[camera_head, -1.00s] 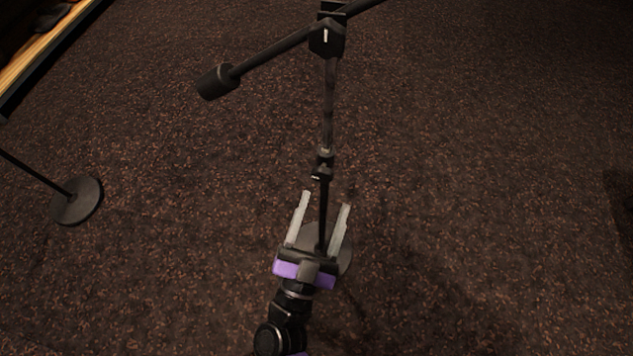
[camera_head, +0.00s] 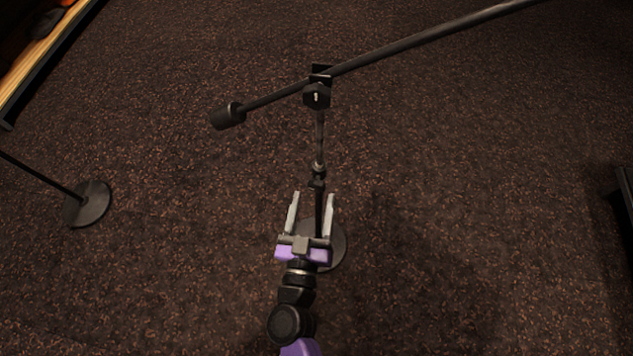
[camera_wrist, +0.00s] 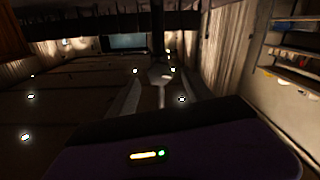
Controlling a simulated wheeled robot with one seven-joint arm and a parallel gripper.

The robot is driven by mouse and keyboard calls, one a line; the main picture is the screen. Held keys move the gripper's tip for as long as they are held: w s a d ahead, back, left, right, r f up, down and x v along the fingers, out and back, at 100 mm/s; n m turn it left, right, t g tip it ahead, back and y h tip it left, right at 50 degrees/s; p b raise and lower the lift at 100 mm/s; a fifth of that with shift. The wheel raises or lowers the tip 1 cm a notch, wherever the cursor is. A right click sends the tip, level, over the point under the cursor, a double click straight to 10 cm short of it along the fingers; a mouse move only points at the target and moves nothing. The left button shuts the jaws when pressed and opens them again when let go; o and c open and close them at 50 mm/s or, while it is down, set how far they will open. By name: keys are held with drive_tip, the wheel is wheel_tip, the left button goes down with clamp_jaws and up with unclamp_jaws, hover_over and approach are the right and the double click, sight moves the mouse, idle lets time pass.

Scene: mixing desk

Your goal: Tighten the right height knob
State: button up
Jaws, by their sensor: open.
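The right microphone stand has an upright pole (camera_head: 319,140) in the middle of the head view. Its height knob (camera_head: 317,180) is a small dark collar partway up the pole. My gripper (camera_head: 313,197) is open, its two pale fingers pointing up the picture, tips just short of the knob. The lower pole shows between the fingers, but I cannot tell whether it passes between or beyond them. In the wrist view, the fingers of my gripper (camera_wrist: 160,90) spread to either side of a small pale shape that I cannot identify surely. No contact with the knob is visible.
A boom arm (camera_head: 430,43) with a dark counterweight (camera_head: 227,117) crosses above the pole. The round base (camera_head: 333,248) sits on carpet behind my gripper. Another stand's base (camera_head: 90,204) is at left. A dark object (camera_head: 625,190) is at the right edge. Carpet between is clear.

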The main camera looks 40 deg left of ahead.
sight(316, 190)
drive_tip(key=x, duration=0.5)
drive_tip(key=shift+d, duration=0.1)
